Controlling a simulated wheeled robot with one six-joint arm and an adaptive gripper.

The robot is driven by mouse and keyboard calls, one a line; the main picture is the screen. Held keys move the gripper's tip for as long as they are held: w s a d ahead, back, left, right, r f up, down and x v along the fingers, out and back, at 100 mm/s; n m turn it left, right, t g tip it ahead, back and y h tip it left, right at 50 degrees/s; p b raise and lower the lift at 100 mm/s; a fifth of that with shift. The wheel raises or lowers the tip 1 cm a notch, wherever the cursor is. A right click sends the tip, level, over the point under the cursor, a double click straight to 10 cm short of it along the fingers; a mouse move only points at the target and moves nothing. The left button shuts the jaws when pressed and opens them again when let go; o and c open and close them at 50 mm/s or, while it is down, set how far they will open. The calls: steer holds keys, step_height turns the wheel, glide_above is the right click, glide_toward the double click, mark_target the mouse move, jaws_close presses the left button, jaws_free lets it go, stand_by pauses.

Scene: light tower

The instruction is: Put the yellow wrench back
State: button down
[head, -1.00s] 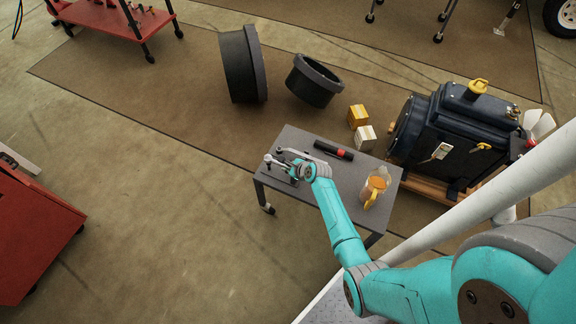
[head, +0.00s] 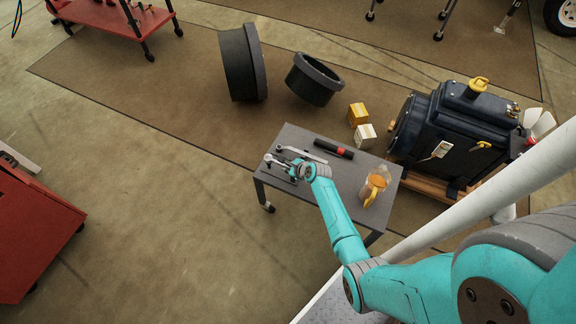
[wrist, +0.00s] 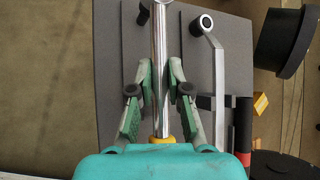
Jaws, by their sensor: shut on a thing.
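The yellow wrench (wrist: 160,70) shows in the wrist view as a long silver shaft with a yellow part near my gripper's palm. My gripper (wrist: 160,82) is shut on it, with a finger on each side of the shaft. The far end of the wrench is cut off by the top edge of that view. In the head view my gripper (head: 292,169) is low over the left end of the grey table (head: 291,136). The wrench's silver end (head: 270,159) shows there near the table's left edge. I cannot tell whether the wrench touches the table.
A grey wrench (wrist: 217,75) lies on the table right beside the held one. A black and red flashlight (head: 333,149) and a clear jug with orange contents (head: 376,186) are also on the table. Small boxes (head: 364,136) and a dark machine (head: 447,140) stand beyond it.

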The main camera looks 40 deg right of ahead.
steer(key=shift+f, duration=0.9)
steer(key=c, duration=1)
jaws_free()
steer(key=shift+c, duration=0.2)
steer(key=shift+f, duration=0.1)
steer(key=v, duration=1.2)
